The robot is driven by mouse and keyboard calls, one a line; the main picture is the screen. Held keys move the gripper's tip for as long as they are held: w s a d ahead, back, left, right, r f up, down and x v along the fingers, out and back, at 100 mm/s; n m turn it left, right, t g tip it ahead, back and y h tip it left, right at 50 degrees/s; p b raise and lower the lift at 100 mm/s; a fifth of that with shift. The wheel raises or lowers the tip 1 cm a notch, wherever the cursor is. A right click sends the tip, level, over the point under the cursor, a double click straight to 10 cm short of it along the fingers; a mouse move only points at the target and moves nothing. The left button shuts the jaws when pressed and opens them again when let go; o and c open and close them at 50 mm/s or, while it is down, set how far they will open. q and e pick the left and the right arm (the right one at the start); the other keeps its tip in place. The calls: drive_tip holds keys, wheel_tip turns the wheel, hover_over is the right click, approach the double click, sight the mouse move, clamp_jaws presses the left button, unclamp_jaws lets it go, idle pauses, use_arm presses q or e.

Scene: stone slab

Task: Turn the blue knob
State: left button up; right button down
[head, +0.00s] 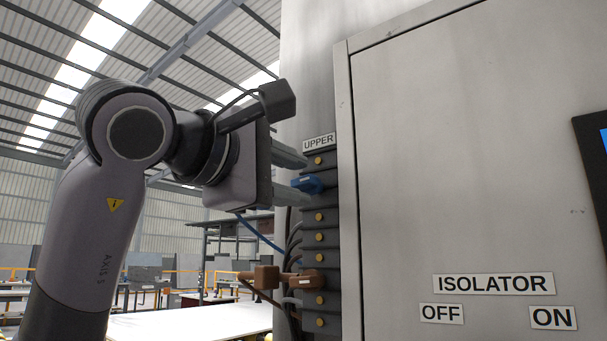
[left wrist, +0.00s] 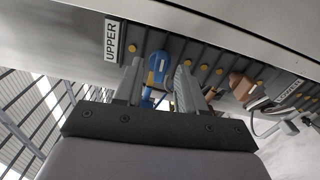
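The blue knob (head: 308,184) sticks out from a dark vertical strip beside the grey cabinet, just below the UPPER label. It looks like a plug, with a blue cable hanging down. My left gripper (head: 302,177) is open in front of the strip, with its fingers pointing at it. In the left wrist view the blue knob (left wrist: 158,67) shows between the two spread fingertips of the left gripper (left wrist: 158,76), with a gap on each side. Whether either finger touches it is not clear. My right gripper is not in view.
A brown plug (head: 301,280) sits lower on the strip, which has several yellow round studs. The cabinet door (head: 460,150) carries ISOLATOR, OFF and ON labels. A dark-framed screen (head: 592,170) is at the right edge. Dark cables hang beside the strip.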

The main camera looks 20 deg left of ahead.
use_arm(q)
drive_tip(key=shift+x, duration=1.3)
clamp_jaws()
